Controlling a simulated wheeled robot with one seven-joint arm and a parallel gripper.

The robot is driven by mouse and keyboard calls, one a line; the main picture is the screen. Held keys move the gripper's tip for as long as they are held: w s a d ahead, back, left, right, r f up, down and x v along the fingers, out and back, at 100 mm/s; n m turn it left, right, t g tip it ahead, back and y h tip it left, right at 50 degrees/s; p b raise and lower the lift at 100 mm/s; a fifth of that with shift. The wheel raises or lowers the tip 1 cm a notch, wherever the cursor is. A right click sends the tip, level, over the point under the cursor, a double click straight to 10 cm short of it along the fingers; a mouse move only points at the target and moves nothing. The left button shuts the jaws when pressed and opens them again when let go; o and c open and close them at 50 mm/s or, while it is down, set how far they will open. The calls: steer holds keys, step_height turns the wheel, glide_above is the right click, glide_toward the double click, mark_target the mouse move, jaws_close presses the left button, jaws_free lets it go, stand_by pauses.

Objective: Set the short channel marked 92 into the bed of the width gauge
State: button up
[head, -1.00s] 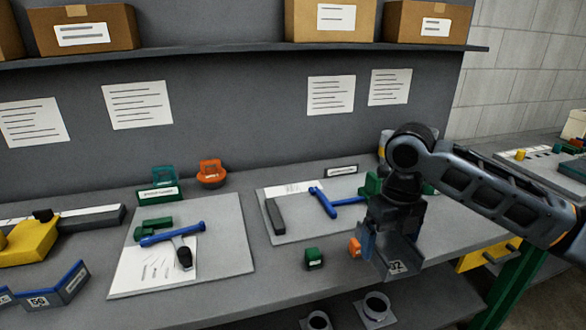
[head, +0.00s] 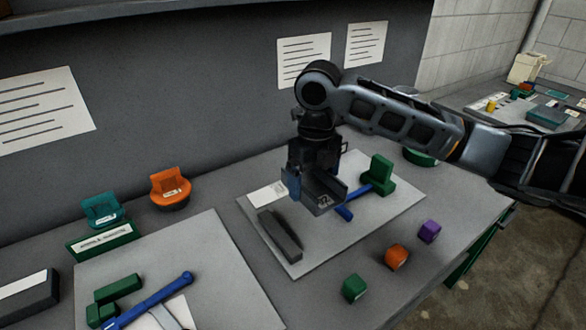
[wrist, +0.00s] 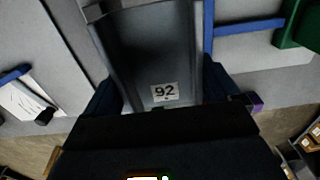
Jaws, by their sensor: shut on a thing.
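My gripper (head: 316,172) is shut on the short grey channel (head: 323,193). It holds the channel in the air over the right-hand grey board. No gauge bed shows clearly now.
Green (head: 354,288), orange (head: 396,257) and purple (head: 429,231) cubes stand along the bench front. A teal holder (head: 101,210) and orange holder (head: 170,187) stand at left.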

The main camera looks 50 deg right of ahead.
mark_target(312, 190)
steer(key=shift+w+f, duration=0.15)
steer(key=shift+f+b, duration=1.75)
steer(key=shift+f, duration=0.85)
steer(key=shift+f+b, duration=1.85)
steer(key=shift+f, duration=0.25)
steer(key=o, duration=0.8)
steer(key=shift+r, duration=3.95)
